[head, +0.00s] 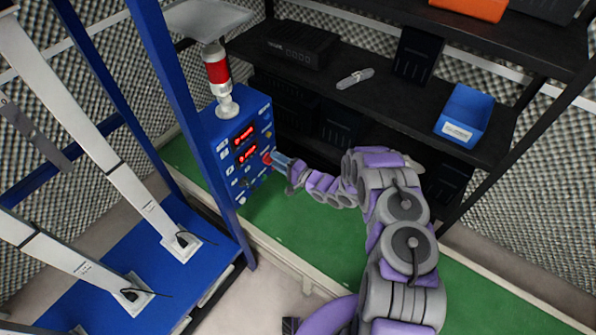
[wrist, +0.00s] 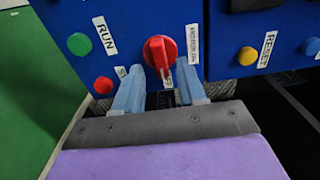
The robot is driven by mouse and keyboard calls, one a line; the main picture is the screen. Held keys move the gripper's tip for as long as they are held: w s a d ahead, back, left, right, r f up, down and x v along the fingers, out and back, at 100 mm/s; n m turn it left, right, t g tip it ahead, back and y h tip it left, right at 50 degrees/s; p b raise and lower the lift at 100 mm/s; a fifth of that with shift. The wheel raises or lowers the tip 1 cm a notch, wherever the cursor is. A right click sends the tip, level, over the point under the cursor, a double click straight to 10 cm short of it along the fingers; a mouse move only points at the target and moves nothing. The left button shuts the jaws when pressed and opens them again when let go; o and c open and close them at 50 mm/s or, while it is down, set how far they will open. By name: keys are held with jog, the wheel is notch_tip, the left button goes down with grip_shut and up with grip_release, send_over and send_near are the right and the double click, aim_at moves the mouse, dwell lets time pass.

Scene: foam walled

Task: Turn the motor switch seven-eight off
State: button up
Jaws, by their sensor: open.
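The motor switch is a red rotary knob (wrist: 160,50) on a blue control panel (wrist: 220,25) in the wrist view. Its raised handle runs roughly up and down in that picture. Labels sit around it; one to its right looks like a motor label, and one below is partly hidden. In the head view the red knob (head: 267,158) is on the blue box's front. My gripper (wrist: 160,68) is open, with its two blue fingertips on either side of the knob's lower part. Nothing is held. I cannot tell whether the fingers touch the knob. In the head view, my gripper (head: 281,161) is close against the panel.
A red and white signal lamp (head: 218,70) tops the box. Dark shelves (head: 380,105) hold a blue bin (head: 465,115). A blue frame post (head: 190,130) stands left.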

jog(key=v, duration=1.6)
jog(key=shift+d+p, duration=0.2)
jog(key=shift+p, duration=0.15)
jog(key=shift+f, duration=0.1)
